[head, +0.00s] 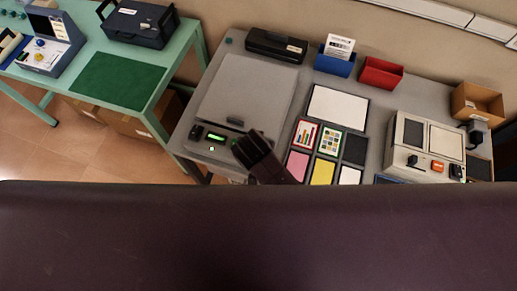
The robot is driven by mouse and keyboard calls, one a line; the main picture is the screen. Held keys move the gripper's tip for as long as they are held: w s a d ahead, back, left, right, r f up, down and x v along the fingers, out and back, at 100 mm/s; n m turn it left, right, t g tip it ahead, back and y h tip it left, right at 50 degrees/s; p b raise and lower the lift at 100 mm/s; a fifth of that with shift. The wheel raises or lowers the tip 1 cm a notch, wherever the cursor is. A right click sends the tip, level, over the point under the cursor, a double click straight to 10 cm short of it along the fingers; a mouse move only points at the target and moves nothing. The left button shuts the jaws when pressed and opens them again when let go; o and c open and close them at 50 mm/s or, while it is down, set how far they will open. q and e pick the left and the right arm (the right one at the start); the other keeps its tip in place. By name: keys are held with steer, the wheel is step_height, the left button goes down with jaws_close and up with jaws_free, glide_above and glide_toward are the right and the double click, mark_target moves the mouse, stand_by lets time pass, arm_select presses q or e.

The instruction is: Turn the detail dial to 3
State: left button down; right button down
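A grey flatbed machine (246,88) sits on the left part of the grey table. Its front strip has a lit green display (215,137), a small pale button and a dark knob (195,131) left of the display. I cannot read any label or scale, so I cannot tell whether this knob is the detail dial. My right gripper (250,146) is over the front right of this strip, just right of the display. It hides part of the strip, and contact cannot be judged. Its fingers are too dark to tell apart. My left gripper is not in view.
Sample cards and coloured panels (322,172) lie right of the gripper. A cream machine (426,142) stands further right. A blue bin (335,65), a red bin (381,75) and a black box (276,46) line the back. A green table (96,78) stands left.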

steer(key=shift+w+r, duration=0.2)
steer(key=c, duration=2)
jaws_free()
steer(key=shift+o, duration=1.4)
steer(key=shift+s+f, duration=0.1)
steer(key=shift+s, duration=0.1)
steer(key=v, duration=0.7)
steer(key=shift+r, duration=0.25)
steer(key=shift+o, duration=0.2)
